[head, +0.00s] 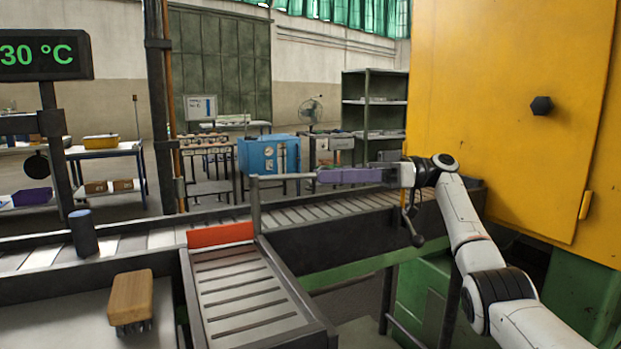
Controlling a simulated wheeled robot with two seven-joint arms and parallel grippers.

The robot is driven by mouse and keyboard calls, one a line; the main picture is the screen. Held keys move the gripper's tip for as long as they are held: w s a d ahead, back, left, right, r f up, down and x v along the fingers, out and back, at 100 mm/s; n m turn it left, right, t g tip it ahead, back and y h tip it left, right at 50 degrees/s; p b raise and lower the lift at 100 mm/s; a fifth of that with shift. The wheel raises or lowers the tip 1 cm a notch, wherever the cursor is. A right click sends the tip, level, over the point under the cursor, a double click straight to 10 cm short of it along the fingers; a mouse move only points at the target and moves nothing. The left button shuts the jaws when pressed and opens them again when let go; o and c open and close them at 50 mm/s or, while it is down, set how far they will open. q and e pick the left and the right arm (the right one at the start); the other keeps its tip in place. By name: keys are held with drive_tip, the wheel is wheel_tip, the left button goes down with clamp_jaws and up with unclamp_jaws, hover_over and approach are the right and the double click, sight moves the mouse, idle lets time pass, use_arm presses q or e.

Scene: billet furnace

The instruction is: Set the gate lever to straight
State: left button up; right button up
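The gate lever's thin grey rod (286,177) runs level to the right from the top of an upright post (256,206). A purple grip (348,175) is at its right end. The orange-red gate plate (220,234) stands at the post's foot, along the mouth of the side roller chute (245,290) and in line with the main conveyor. My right gripper (384,173) is at the right end of the purple grip, at the same height. Its fingertips are small and partly hidden, so their opening and any hold are unclear. My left gripper is out of view.
The main roller conveyor (160,240) crosses behind the chute. A wooden-backed brush (131,298) and a dark cylinder (83,233) are at the left. A dark curved handle (411,226) hangs below my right wrist. The yellow cabinet (500,110) blocks the right side.

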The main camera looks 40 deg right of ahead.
drive_tip(key=v, duration=0.5)
idle(0.4)
